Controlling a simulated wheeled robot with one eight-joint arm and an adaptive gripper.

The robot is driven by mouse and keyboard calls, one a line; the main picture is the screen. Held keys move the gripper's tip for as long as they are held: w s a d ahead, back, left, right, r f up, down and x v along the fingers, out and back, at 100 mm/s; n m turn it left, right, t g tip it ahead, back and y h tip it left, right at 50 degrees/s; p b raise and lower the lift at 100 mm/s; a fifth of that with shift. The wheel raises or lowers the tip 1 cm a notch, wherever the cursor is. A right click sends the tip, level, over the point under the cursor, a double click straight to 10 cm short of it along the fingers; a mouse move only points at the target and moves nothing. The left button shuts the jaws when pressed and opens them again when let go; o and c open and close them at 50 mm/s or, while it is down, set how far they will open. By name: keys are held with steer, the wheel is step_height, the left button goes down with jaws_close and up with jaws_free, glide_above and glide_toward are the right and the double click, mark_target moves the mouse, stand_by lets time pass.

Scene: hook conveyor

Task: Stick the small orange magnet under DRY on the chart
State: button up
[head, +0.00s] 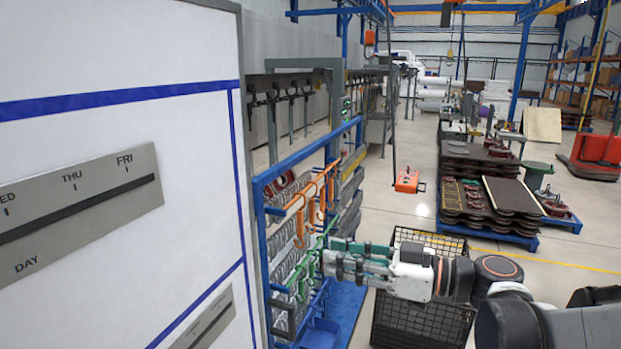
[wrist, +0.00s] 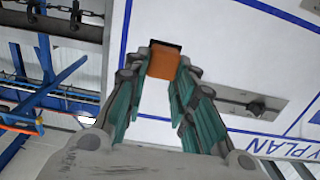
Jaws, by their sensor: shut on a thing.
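The small orange magnet (wrist: 163,63) is a block with a dark far edge. In the wrist view it sits between the tips of my gripper (wrist: 162,72), which is shut on it. The white board (wrist: 215,45) lies behind it with blue lines; I cannot tell whether the magnet touches it. In the head view my gripper (head: 332,260) points left, and the magnet cannot be made out there. The board (head: 120,130) fills the left of the head view. No DRY label is readable in either view.
A grey strip marked WED, THU, FRI and DAY (head: 75,210) is on the board, with another strip (head: 207,322) lower right. A blue rack (head: 263,230) with orange and green hooks stands beside the board. A black mesh basket (head: 420,325) stands below my arm.

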steer(key=v, duration=0.6)
steer(key=shift+s+d, duration=0.15)
steer(key=shift+d, duration=0.15)
steer(key=shift+a+f, duration=0.1)
steer(key=shift+f, duration=0.05)
